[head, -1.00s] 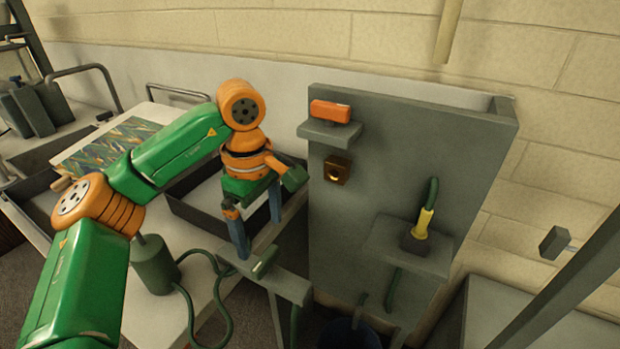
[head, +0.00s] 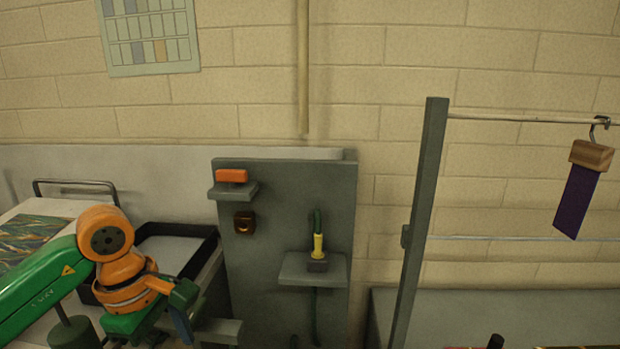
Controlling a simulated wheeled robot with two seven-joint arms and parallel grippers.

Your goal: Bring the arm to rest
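My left arm, green and orange, comes in from the left in the head view. Its gripper (head: 168,328) points down at the lower left, in front of the dark tray and left of the grey panel. One blue-grey finger shows at the outer side of the green palm; the other is mostly hidden and the tips are near or below the bottom edge. The fingers stood apart a second ago, and I see nothing held. My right gripper is not in view.
A grey panel (head: 285,205) carries an orange block (head: 231,176) and a yellow-necked tool (head: 318,246) on small shelves. A dark-rimmed tray (head: 209,243) lies behind my gripper. A grey post (head: 418,220) and a rail with a hanging purple strip (head: 577,202) stand right.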

